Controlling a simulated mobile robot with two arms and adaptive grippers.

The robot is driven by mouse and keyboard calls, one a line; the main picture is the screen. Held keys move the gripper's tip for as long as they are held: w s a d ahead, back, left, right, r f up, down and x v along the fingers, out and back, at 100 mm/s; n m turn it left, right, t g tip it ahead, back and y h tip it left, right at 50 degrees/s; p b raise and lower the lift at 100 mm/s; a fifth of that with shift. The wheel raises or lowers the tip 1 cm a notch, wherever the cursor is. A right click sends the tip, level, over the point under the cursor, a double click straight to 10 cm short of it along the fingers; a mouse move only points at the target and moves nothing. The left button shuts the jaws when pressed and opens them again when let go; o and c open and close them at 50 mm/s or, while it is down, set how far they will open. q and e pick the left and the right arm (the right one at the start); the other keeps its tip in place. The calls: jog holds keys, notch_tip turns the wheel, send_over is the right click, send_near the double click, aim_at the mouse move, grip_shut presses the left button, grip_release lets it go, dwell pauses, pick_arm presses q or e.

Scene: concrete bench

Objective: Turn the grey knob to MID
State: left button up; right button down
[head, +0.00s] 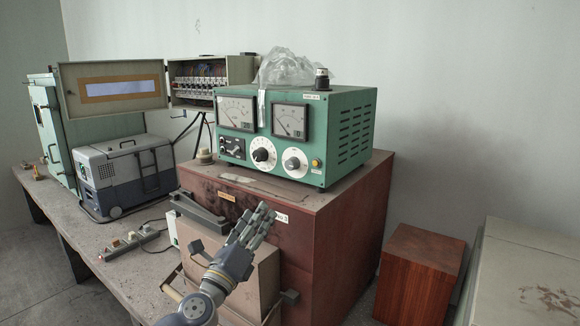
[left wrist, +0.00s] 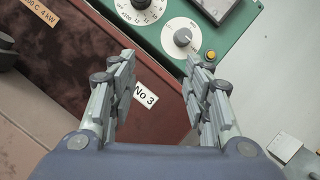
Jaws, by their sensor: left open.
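The grey knob (head: 293,162) sits on a round white dial at the lower right of the green instrument's front panel. It also shows in the left wrist view (left wrist: 182,37), above the space between the fingers. The green instrument (head: 345,135) stands on a dark red cabinet (head: 335,225). My left gripper (head: 261,220) is open and empty, below and in front of the panel, apart from the knob. It also shows in the left wrist view (left wrist: 160,80). My right gripper is not in view.
A black knob (head: 261,154) on a larger white dial is left of the grey knob, and a yellow button (head: 316,163) is right of it. A beige box (head: 250,270) with a handle stands before the cabinet. A wooden box (head: 418,275) stands at the right.

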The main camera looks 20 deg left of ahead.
aim_at(289, 166)
pick_arm(q)
jog(key=w+d+r+m+h, duration=0.1)
jog(key=w+r+m, duration=0.1)
jog(key=w+r, duration=0.1)
jog(key=w+d+r+m+h, duration=0.1)
jog(key=w+r+m, duration=0.2)
jog(key=w, duration=0.1)
jog(key=w+d+r+m+h, duration=0.1)
jog(key=w+r+m+h, duration=0.1)
jog(key=w, duration=0.2)
jog(key=shift+w+d+r+m+g+p, duration=0.25)
jog(key=shift+r+m+g+p, duration=0.05)
jog(key=shift+r+p, duration=0.1)
jog(key=c, duration=1.1)
